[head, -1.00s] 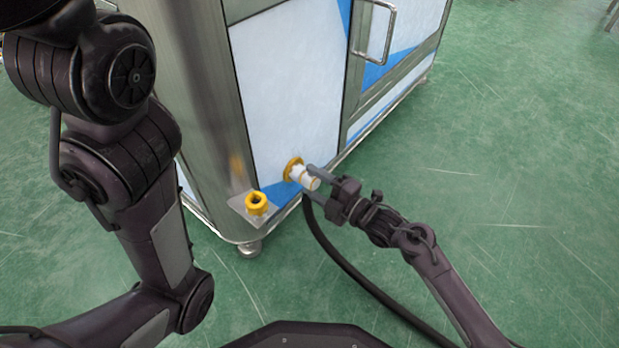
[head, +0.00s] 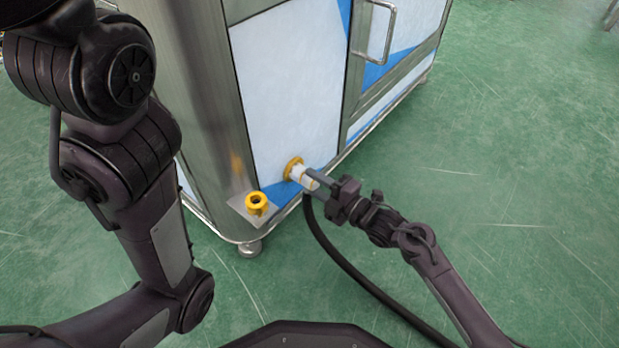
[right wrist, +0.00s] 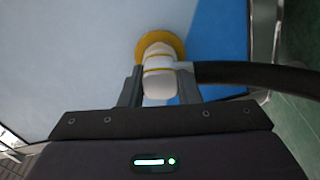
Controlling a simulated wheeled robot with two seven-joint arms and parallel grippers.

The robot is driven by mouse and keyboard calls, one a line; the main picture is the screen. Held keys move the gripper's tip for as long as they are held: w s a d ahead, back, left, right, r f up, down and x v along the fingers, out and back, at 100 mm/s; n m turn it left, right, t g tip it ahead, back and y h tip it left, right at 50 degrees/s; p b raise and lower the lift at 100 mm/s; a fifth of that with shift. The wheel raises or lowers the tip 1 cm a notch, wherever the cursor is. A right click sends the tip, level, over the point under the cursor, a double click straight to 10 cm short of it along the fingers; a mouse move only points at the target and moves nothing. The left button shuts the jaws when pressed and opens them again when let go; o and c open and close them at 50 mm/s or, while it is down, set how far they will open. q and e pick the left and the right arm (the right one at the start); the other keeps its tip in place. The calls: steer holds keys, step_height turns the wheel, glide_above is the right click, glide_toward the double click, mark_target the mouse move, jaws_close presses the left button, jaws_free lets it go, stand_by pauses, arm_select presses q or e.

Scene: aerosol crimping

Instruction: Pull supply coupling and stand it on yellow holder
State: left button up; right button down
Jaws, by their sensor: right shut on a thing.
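The supply coupling (head: 303,176) is white with a yellow band. It sits at the yellow ring port (head: 293,166) low on the machine's front panel. In the right wrist view the coupling (right wrist: 158,82) lies between my right gripper's fingers, its far end at the yellow ring (right wrist: 160,44). My right gripper (head: 313,182) is shut on the coupling. The yellow holder (head: 257,202), a ring-shaped cup, stands empty on a small metal plate left of the port. My left arm shows at the left, but its gripper is out of view.
A black hose (head: 340,257) runs from the coupling down across the green floor; in the right wrist view the hose (right wrist: 255,75) leaves to the right. The machine cabinet (head: 285,90) has a door handle (head: 378,35) above. Floor to the right is clear.

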mark_target(317, 185)
steer(key=shift+p+v, duration=1.45)
steer(key=shift+v, duration=1.6)
